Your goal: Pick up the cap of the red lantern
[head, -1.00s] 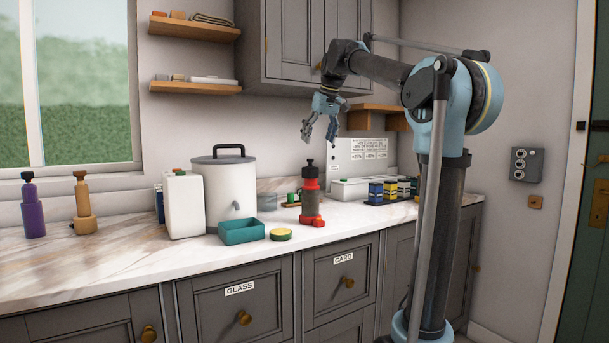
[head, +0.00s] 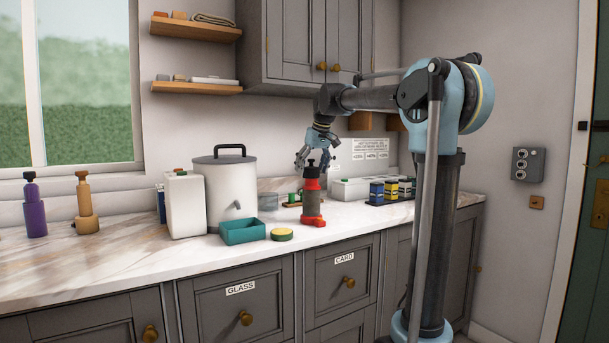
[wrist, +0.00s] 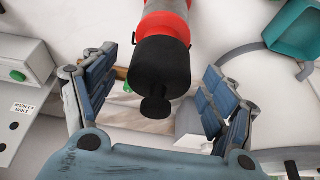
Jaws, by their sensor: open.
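The red lantern (head: 312,202) stands upright on the marble counter, with a red base, a grey-brown body and a red collar. Its black knobbed cap (head: 311,171) is on top. In the wrist view the black cap (wrist: 160,72) lies between the fingers, with the red collar behind it. My gripper (head: 315,164) points down just above and around the cap's level. In the wrist view my gripper (wrist: 158,98) has its blue fingers spread on both sides of the cap, with gaps visible on each side. It holds nothing.
A white box (head: 352,189) and several small tins (head: 390,190) are to the right. The counter front before the lantern is clear.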

